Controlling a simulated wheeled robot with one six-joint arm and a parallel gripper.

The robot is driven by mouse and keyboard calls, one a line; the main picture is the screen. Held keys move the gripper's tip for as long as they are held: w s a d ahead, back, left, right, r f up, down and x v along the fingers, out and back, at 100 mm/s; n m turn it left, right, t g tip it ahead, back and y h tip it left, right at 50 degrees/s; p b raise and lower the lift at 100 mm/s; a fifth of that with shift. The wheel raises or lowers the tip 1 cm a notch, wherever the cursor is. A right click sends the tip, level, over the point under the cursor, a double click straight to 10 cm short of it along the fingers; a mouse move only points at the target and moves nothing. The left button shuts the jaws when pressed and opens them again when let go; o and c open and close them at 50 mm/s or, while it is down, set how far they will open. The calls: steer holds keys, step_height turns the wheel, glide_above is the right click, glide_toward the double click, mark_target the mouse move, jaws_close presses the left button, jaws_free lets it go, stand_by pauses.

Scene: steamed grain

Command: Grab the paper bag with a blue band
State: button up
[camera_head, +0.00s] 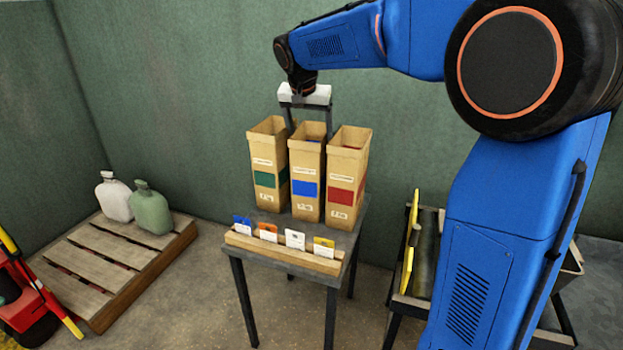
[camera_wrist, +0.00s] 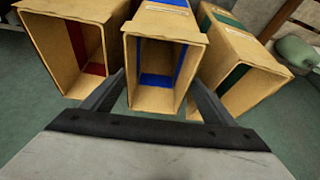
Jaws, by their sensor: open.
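The paper bag with a blue band (camera_head: 306,188) stands upright in the middle of three tan bags on a small dark table. Its open top (camera_wrist: 162,103) fills the centre of the wrist view, with blue also showing inside. My gripper (camera_head: 309,122) is open at the top of this bag, pointing down. In the wrist view my gripper (camera_wrist: 156,82) has one finger on each side of the bag's near part. I cannot tell whether the fingers touch it. In the head view the finger ends are partly hidden by the bags.
A green-band bag (camera_head: 268,179) and a red-band bag (camera_head: 345,189) stand close on either side. A wooden strip with several colored cards (camera_head: 283,252) lines the table's front. A pallet (camera_head: 92,268) with two jugs stands left; a wall is behind.

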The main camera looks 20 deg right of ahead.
steer(key=shift+x, duration=2.6)
steer(key=shift+s+d+f, duration=0.1)
steer(key=shift+d+f, duration=0.05)
steer(key=shift+f, duration=0.1)
steer(key=c, duration=1.2)
